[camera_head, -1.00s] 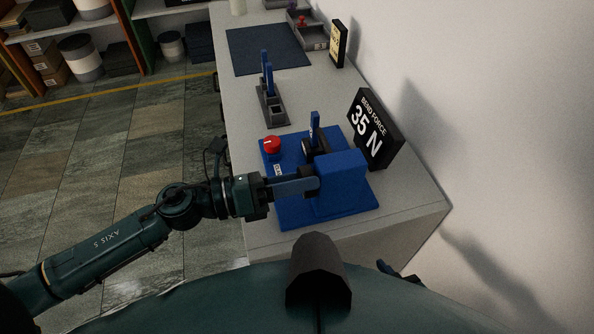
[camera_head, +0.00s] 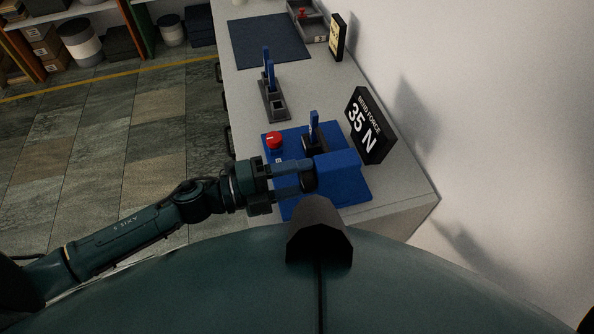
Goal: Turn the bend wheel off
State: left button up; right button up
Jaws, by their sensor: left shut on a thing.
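A blue press (camera_head: 340,178) stands on the bench. A dark bend wheel (camera_head: 308,182) sits on its side facing my left arm. My left gripper (camera_head: 304,177) reaches in from the left and is shut on the wheel, one finger above the other in the picture; the fingers partly hide the wheel. A blue upright piece (camera_head: 314,127) stands in a dark holder on the press. A black display (camera_head: 370,125) behind it reads "BEND FORCE 35 N". My right gripper is not in view.
A red button (camera_head: 274,140) is on the press base, close above my left gripper. Farther back are a grey rack (camera_head: 273,103) with blue pieces, a dark mat (camera_head: 268,40), a small sign (camera_head: 338,37) and a grey tray (camera_head: 308,20). A wall bounds the right.

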pick_arm(q)
jog(key=n, duration=0.3)
jog(key=shift+n, duration=0.4)
jog(key=n, duration=0.3)
jog(key=shift+n, duration=0.3)
jog(key=n, duration=0.6)
jog(key=shift+s+f+n, duration=0.1)
jog(key=shift+f+n, duration=0.05)
jog(key=shift+n, duration=0.15)
jog(key=o, duration=1)
